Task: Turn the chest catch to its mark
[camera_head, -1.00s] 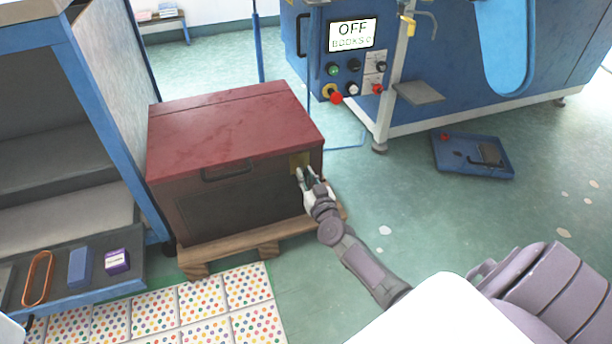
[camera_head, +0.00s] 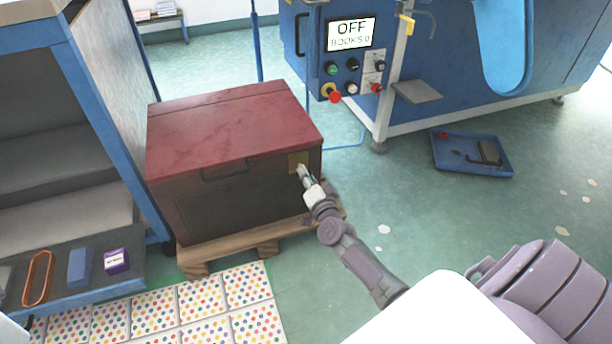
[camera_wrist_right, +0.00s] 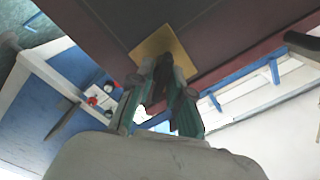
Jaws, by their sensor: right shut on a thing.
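The chest (camera_head: 235,180) has a red lid and a dark brown body, and stands on a wooden pallet. Its lid is down. A yellow brass plate (camera_head: 297,160) marks the catch near the front right corner, under the lid edge. My right gripper (camera_head: 303,172) is at this plate, shut on the catch; the fingers hide most of the catch. In the right wrist view the plate (camera_wrist_right: 162,50) looks tilted, and my fingers (camera_wrist_right: 160,78) close in front of it. The catch's mark cannot be made out. My left gripper is not in view.
A blue shelf unit (camera_head: 88,100) stands close on the left, with a purple box (camera_head: 116,260) on its low shelf. A blue machine (camera_head: 450,60) stands behind right. A blue tray (camera_head: 440,160) lies on the floor. The floor right of the chest is mostly clear.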

